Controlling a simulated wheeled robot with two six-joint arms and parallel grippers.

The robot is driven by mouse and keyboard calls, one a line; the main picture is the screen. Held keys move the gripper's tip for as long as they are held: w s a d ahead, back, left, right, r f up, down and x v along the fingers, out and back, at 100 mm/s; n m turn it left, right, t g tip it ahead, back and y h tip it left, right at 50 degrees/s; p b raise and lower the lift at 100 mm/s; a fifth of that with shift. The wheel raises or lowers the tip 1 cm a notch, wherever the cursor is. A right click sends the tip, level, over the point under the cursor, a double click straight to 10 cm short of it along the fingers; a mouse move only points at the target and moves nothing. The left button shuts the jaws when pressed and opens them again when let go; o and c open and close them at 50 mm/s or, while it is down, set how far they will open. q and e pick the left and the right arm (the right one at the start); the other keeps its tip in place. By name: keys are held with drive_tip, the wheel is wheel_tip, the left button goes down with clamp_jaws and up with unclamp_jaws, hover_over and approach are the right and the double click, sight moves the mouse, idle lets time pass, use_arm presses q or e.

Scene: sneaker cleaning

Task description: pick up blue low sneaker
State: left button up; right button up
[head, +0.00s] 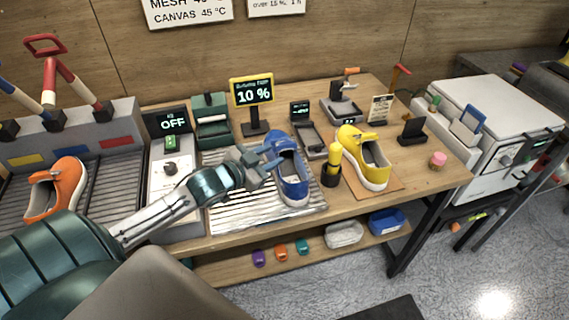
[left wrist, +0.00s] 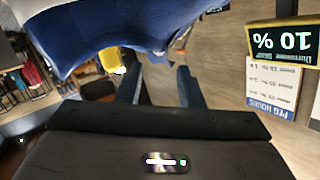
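The blue low sneaker (head: 291,172) stands upright on the ribbed metal tray (head: 235,205) in the head view, toe toward the front edge. In the left wrist view the sneaker (left wrist: 100,30) fills the top left, cut off by the frame. My left gripper (head: 272,155) is at the sneaker's left side in the head view. In the left wrist view its fingers (left wrist: 158,78) are apart with nothing between them, and the sneaker is beyond their tips. Whether a finger touches the shoe cannot be told. My right gripper is in neither view.
A yellow sneaker (head: 364,160) stands on a board to the right, with a yellow-topped bottle (head: 333,162) beside it. A "10 %" display (head: 253,93) stands behind the tray. An orange sneaker (head: 57,188) is at the far left. A control box (head: 172,165) borders the tray.

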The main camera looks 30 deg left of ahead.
sight(282, 150)
use_arm(q)
drive_tip(key=shift+x, duration=2.65)
drive_tip(key=shift+a, duration=0.1)
clamp_jaws()
drive_tip(key=shift+s, duration=0.1)
